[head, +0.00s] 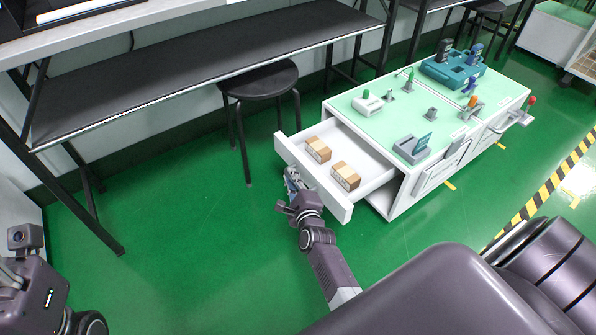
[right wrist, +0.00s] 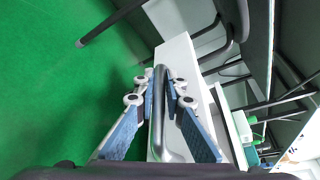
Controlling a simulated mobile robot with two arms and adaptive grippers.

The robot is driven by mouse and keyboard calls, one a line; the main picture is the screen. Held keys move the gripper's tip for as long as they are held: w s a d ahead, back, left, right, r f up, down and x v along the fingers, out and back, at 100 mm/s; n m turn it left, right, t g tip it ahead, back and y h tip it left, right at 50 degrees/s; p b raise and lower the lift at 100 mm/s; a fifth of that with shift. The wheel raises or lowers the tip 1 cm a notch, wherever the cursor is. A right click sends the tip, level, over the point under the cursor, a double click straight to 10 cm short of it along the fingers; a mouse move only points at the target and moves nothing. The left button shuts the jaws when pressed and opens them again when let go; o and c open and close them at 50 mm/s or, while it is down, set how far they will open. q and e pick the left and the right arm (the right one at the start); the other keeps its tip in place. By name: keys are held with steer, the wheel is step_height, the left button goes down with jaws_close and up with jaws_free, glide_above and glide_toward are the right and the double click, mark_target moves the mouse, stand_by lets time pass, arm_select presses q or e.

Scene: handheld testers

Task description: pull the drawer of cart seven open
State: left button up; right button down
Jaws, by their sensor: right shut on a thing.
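The white cart (head: 402,196) with a pale green top stands right of centre in the head view. Its drawer (head: 341,208) is pulled well out to the left and holds two small brown boxes (head: 318,149) (head: 345,176). My right gripper (head: 291,180) is at the outer face of the drawer front. In the right wrist view my right gripper (right wrist: 160,88) has its two blue-padded fingers shut on a grey bar handle (right wrist: 158,115) along the white front. My left arm shows at the lower left of the head view; its fingers are out of frame. I cannot read a cart number.
A black stool (head: 258,80) stands just behind the drawer's far end. A dark bench (head: 180,75) runs along the wall. Several testers, including a teal one (head: 452,70), sit on the cart top. Green floor left of the drawer is clear.

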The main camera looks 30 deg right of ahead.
steer(key=shift+a+f, duration=0.1)
steer(key=shift+a, duration=0.05)
steer(key=c, duration=2)
jaws_free()
